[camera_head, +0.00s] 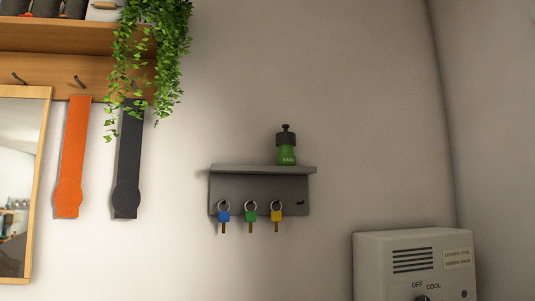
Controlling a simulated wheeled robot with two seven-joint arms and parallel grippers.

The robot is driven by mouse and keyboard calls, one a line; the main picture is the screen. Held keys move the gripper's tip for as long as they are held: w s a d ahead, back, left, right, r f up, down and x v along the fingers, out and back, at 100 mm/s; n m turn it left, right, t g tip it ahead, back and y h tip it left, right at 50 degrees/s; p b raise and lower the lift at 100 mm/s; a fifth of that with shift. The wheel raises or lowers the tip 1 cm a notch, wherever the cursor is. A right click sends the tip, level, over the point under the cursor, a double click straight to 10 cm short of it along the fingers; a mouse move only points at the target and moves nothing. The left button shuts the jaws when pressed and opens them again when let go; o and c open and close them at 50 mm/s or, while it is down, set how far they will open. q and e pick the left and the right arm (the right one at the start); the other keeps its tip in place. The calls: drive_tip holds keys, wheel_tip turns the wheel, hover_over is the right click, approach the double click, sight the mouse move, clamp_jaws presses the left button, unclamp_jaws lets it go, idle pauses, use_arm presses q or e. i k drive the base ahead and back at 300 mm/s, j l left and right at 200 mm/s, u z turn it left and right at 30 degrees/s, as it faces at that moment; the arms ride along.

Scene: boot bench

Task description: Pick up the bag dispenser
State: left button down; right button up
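A small green bottle-shaped container with a black top, seemingly the bag dispenser (287,148), stands upright on a small grey wall shelf (262,169). Its label is too small to read with certainty. It stands right of the shelf's middle, with nothing touching it. Neither of my grippers shows in the head view.
Blue (223,216), green (250,216) and yellow (276,216) keys hang below the shelf. Orange (72,155) and black (128,160) straps hang left, near a trailing plant (150,50) and mirror (22,190). A beige control box (375,270) stands lower right.

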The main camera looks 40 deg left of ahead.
sight(286, 157)
drive_tip(key=u, duration=1)
drive_tip(key=i+l, duration=0.25)
